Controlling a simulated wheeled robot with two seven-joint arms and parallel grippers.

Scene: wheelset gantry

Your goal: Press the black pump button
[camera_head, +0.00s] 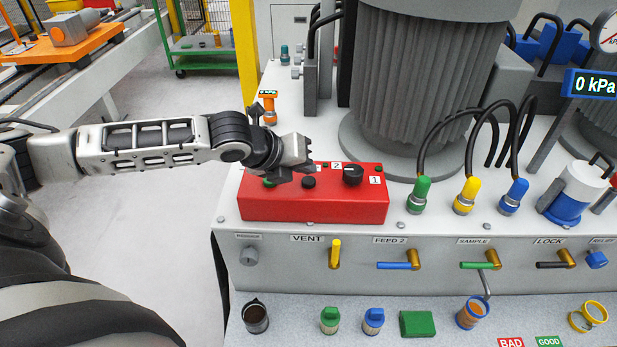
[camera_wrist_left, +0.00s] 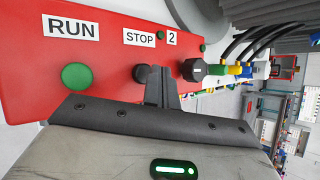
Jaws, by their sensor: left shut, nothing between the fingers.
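The red control box (camera_head: 315,208) sits on the grey bench; it also shows in the left wrist view (camera_wrist_left: 25,60). Its black button (camera_head: 309,183) shows below my left gripper; in the left wrist view the black button (camera_wrist_left: 140,73) is by the STOP label, partly hidden by the fingers. A green button (camera_wrist_left: 76,76) is by the RUN label, and a black knob (camera_head: 353,174) is to the right. My left gripper (camera_head: 304,166) is shut and empty, over the box near the black button. Whether it touches the button I cannot tell. My right gripper is out of view.
A large grey ribbed cylinder (camera_head: 425,75) stands behind the box. Green (camera_head: 419,195), yellow and blue hose connectors are to its right. The front panel carries a yellow VENT lever (camera_head: 335,253) and other levers. A display (camera_head: 592,85) reads 0 kPa.

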